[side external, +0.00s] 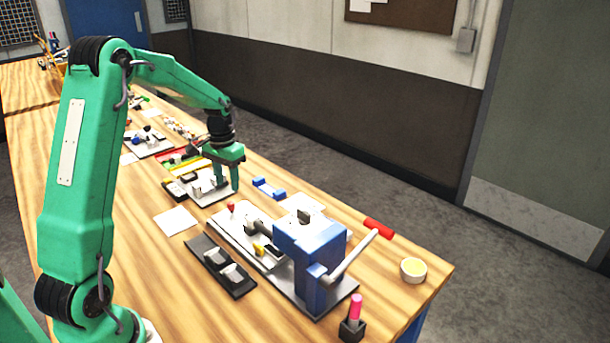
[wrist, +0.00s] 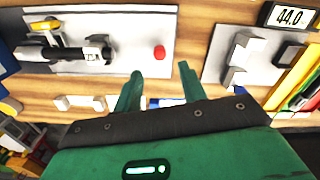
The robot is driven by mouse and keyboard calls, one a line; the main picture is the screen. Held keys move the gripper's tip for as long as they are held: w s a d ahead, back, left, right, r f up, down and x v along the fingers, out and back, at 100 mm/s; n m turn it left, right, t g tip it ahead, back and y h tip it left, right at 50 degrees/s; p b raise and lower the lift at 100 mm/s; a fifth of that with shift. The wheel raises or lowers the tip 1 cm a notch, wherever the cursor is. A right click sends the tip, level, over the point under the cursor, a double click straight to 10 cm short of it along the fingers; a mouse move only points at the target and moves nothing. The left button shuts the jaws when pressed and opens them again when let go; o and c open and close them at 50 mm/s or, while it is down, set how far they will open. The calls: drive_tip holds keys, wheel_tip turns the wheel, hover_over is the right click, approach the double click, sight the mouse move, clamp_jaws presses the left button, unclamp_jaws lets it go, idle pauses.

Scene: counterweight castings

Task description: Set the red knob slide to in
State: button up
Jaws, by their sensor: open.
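The red knob (side external: 231,208) stands at the far end of a grey fixture plate (side external: 222,227) on the wooden bench. In the wrist view it is a small red round shape (wrist: 160,52) near the right end of the plate. Whether its slide is in or out cannot be told. My gripper (side external: 224,186) is open and empty above the bench, beyond the knob in the side view. In the wrist view its two fingers (wrist: 160,78) point toward the knob, which shows between and ahead of the tips, apart from them.
A blue clamp-like block (side external: 310,250) with a grey lever stands on the fixture. A yellow knob (side external: 258,249) is near it. A black tray with pale blocks (side external: 245,289) lies alongside.

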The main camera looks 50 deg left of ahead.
sight(231, 203)
drive_tip(key=shift+f, duration=3.9)
clamp_jaws()
